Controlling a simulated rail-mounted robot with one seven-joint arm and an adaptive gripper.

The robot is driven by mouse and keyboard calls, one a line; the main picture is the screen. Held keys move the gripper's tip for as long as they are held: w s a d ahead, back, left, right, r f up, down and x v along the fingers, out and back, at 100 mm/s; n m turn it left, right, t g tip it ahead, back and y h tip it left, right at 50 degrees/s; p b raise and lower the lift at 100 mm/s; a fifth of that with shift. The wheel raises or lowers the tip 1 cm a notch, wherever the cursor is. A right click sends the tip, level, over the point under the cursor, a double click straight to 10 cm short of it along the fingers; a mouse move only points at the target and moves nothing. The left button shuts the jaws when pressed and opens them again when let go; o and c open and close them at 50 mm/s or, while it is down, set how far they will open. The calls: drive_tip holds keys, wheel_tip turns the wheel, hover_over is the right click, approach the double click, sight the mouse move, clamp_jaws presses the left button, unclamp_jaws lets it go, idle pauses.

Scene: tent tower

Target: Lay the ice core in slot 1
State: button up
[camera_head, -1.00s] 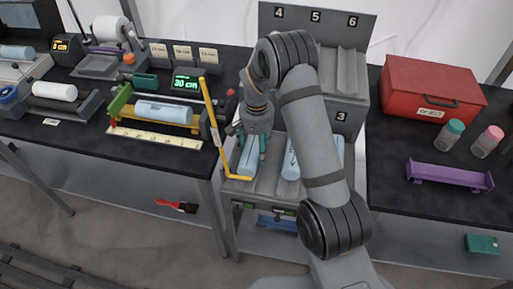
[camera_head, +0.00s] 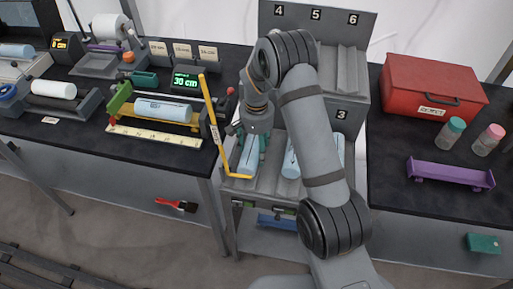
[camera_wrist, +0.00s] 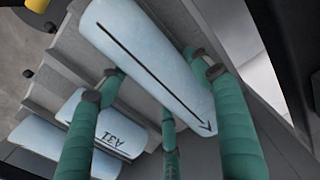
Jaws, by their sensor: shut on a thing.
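My gripper (camera_head: 251,146) has teal fingers and is shut on a pale blue ice core (camera_head: 247,161) at the left channel of the lower grey rack (camera_head: 268,180). In the wrist view the held core (camera_wrist: 140,50) shows a long black arrow, with teal fingers on both sides of it. I cannot tell whether it rests on the channel floor. Label 3 (camera_head: 341,115) shows at the lower right; my arm hides the other lower labels. A second core (camera_head: 290,165) lies in the middle channel and a third (camera_head: 339,150) shows at the right, partly behind my arm.
A yellow bent bar (camera_head: 211,120) stands close to the left of the rack. A yellow cradle holds another core (camera_head: 164,110) on the left bench. Upper channels 4 to 6 rise behind. A red case (camera_head: 432,90) and purple cradle (camera_head: 450,174) are on the right.

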drive_tip(key=o, duration=1.7)
wheel_tip(320, 180, up, 12)
wheel_tip(320, 180, down, 12)
drive_tip(key=shift+r, duration=0.1)
idle(0.3)
